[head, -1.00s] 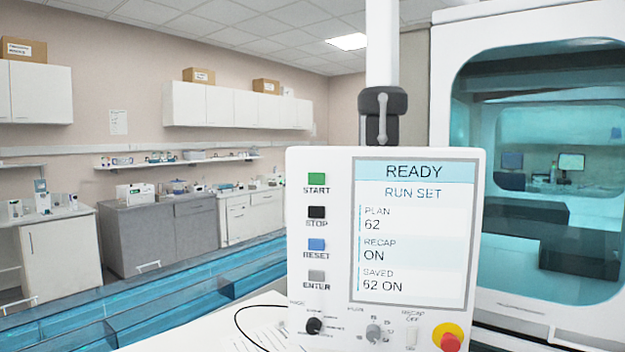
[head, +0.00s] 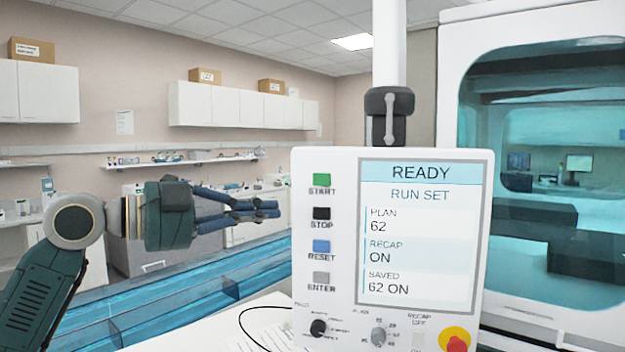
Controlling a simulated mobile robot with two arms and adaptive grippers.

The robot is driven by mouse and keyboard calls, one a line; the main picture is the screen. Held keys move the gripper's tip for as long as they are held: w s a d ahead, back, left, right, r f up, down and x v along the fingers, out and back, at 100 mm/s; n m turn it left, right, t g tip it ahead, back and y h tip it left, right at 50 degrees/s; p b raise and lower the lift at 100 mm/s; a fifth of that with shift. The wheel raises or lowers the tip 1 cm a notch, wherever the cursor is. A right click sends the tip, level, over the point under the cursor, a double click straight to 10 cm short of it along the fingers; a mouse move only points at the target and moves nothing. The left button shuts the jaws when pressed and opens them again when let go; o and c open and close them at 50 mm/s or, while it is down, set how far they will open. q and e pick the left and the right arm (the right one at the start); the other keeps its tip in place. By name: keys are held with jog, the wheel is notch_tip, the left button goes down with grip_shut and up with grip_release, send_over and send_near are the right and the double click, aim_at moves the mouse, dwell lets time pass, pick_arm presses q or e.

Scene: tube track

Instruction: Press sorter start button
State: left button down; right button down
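The green START button (head: 321,180) is at the top of the button column on the white control panel (head: 340,168), in the head view. The panel's screen (head: 418,235) reads READY, RUN SET, plan 62, recap on, saved 62 on. My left gripper (head: 268,209) is to the left of the panel, its fingers pointing right toward the button column, a little lower than START. Its fingers look close together, but from this side I cannot tell whether they are fully shut. No held object shows. My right gripper is not in view.
Below START are the black STOP (head: 321,213), blue RESET (head: 321,246) and grey ENTER (head: 321,278) buttons. A dark knob (head: 319,327), a grey knob (head: 378,336) and a red emergency stop (head: 455,342) sit lower. A blue-glazed machine (head: 450,110) stands at right.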

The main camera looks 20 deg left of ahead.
aim_at(312, 179)
pick_arm(q)
jog(key=shift+m+h, duration=0.4)
jog(key=shift+m, duration=0.2)
jog(key=r, duration=0.1)
jog(key=s+r, duration=0.1)
jog(key=r, duration=0.1)
jog(key=s+a+r, duration=0.1)
jog(key=shift+r, duration=0.25)
jog(key=shift+w+d, duration=0.15)
jog(key=p+x, duration=0.2)
jog(key=x, duration=0.2)
jog(key=w+a+p+x, duration=0.1)
jog(key=p+x, duration=0.1)
jog(key=x, duration=0.2)
jog(key=p+x, duration=0.3)
jog(key=x, duration=0.1)
jog(key=shift+w+a+r, duration=0.2)
jog(key=shift+a+r, duration=0.1)
jog(key=shift+a, duration=0.05)
jog(key=shift+w+a+f+p, duration=0.15)
jog(key=shift+w+f+p, duration=0.15)
jog(key=shift+w, duration=0.3)
jog(key=shift+r, duration=0.1)
